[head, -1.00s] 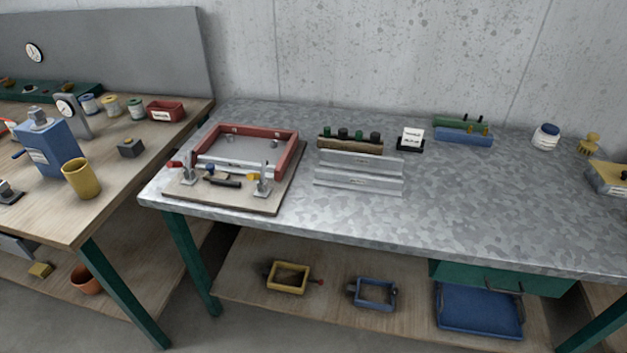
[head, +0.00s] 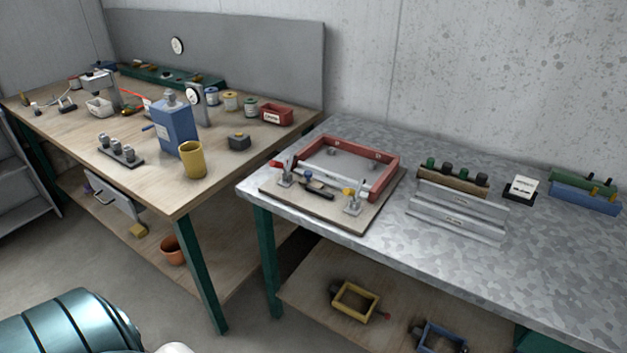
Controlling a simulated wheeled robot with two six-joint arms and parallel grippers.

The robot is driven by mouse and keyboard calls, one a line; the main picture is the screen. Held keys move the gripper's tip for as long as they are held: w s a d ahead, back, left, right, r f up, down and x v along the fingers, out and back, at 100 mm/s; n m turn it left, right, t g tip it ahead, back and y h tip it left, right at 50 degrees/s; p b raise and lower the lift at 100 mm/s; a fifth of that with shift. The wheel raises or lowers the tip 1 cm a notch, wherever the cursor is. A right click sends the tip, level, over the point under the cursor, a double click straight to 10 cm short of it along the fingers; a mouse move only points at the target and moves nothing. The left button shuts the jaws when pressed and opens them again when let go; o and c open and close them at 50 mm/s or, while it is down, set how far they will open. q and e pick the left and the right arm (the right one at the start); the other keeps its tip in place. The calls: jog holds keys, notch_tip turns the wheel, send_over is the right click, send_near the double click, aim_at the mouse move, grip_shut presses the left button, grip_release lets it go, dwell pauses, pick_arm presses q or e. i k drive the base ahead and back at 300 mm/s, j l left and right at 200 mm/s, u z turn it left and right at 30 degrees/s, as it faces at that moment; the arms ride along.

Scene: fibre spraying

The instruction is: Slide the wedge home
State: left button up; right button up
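I cannot tell for certain which thing is the wedge. A red three-sided frame (head: 391,173) stands on a flat board (head: 340,220) at the left end of the metal-topped table. A pale bar (head: 335,177) lies across the frame's front. Two upright metal clamps, the left one (head: 286,172) with a red handle tip and the right one (head: 354,201) with a yellow one, stand on the board. A dark-handled tool (head: 318,190) lies between them. Neither gripper shows in the head view.
The wooden bench (head: 140,185) on the left holds a blue press-like device (head: 174,125), a yellow cup (head: 192,160) and a red bin (head: 277,114). The metal tabletop (head: 560,260) is bare at front right.

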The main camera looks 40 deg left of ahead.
aim_at(307, 179)
jog(key=k+j+z, duration=0.1)
jog(key=j, duration=0.3)
jog(key=k+j+z, duration=0.1)
jog(key=j, duration=0.25)
jog(key=k+j+z, duration=0.1)
jog(key=j, duration=0.25)
jog(key=k+j, duration=0.25)
jog(key=j+z, duration=0.05)
jog(key=j, duration=0.05)
